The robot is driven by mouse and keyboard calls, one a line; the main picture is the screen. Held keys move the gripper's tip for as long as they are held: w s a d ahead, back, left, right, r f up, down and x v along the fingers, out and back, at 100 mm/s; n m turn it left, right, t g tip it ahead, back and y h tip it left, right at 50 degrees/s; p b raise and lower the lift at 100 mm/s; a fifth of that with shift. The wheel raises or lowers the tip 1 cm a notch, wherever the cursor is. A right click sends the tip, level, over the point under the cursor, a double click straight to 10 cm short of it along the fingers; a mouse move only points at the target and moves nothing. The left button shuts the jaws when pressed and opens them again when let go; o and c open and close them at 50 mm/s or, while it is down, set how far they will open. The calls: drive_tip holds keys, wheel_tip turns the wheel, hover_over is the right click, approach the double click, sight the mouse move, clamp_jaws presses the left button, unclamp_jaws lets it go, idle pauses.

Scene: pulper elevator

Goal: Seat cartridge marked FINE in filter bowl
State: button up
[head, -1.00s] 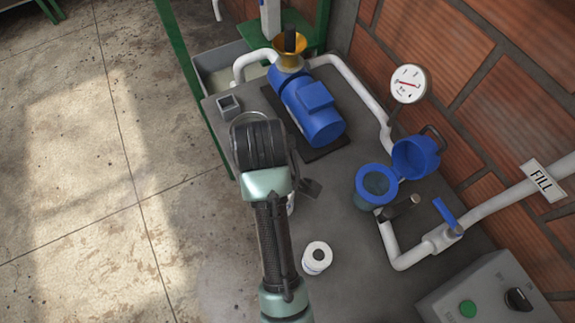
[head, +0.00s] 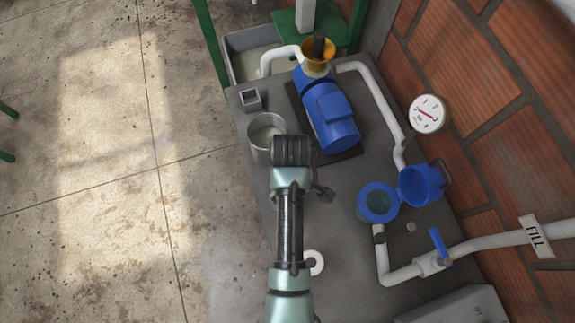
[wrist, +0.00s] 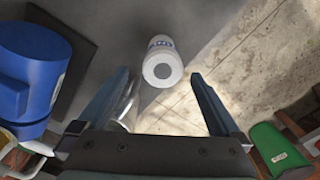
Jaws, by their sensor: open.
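A white cartridge with blue lettering (wrist: 164,62) stands on the bench, ahead of my gripper (wrist: 159,77) in the wrist view. Its lettering is cut short and I cannot read it surely. My gripper is open, its fingers on either side of the view, with nothing held.
A metal pot (head: 258,128) stands beside my wrist, and a small square holder (head: 251,99) behind it. The blue pump (head: 331,115) sits at the back. White pipe (head: 400,274) with a blue valve handle (head: 438,243) runs by the bowl. A gauge (head: 428,114) is at the wall.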

drive_tip(key=shift+s+f, duration=0.1)
drive_tip(key=shift+f, duration=0.25)
drive_tip(key=shift+a+f+p, duration=0.2)
drive_tip(key=shift+f+p, duration=0.35)
drive_tip(key=shift+f, duration=1.55)
clamp_jaws()
